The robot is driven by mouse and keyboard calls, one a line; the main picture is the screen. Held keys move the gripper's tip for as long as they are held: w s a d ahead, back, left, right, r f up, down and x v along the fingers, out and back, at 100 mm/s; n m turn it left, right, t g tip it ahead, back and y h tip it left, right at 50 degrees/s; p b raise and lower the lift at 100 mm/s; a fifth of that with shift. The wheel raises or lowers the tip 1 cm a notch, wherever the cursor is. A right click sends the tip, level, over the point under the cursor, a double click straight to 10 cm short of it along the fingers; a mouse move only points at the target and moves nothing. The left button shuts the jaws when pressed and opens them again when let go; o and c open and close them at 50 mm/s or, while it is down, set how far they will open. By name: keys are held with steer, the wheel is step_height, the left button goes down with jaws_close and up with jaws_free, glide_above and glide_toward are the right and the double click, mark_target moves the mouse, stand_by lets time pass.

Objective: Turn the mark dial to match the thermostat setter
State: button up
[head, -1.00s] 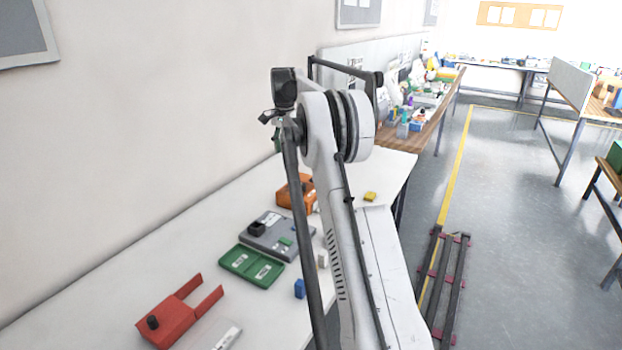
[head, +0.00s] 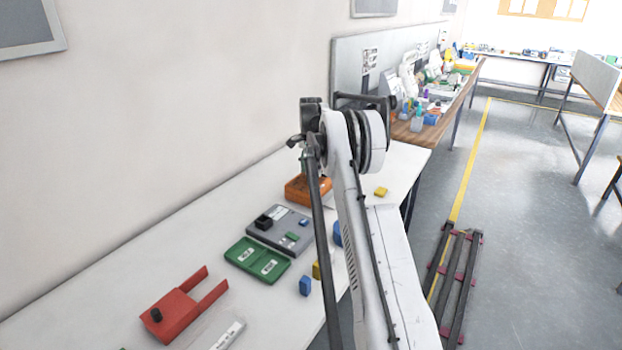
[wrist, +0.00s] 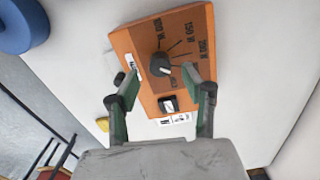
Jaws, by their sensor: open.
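An orange box (wrist: 185,35) lies below my gripper in the wrist view. On it is a round black dial (wrist: 160,66) with a light pointer face, and printed lines and watt marks fan out beside it. A second black knob with a white face (wrist: 168,104) sits nearer my gripper; I cannot tell which is the thermostat setter. My gripper (wrist: 160,78) is open and empty, its green-padded fingers on either side of the dial in the picture. Contact with the dial cannot be told. In the head view the orange box (head: 300,190) is partly behind my arm.
On the white table stand a grey device (head: 285,238), a green tray (head: 257,262), a red forked fixture (head: 180,310), and a blue block (head: 305,286). The wall runs along the left.

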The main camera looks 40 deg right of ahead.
mark_target(311, 178)
steer(key=shift+f, duration=1.9)
jaws_close()
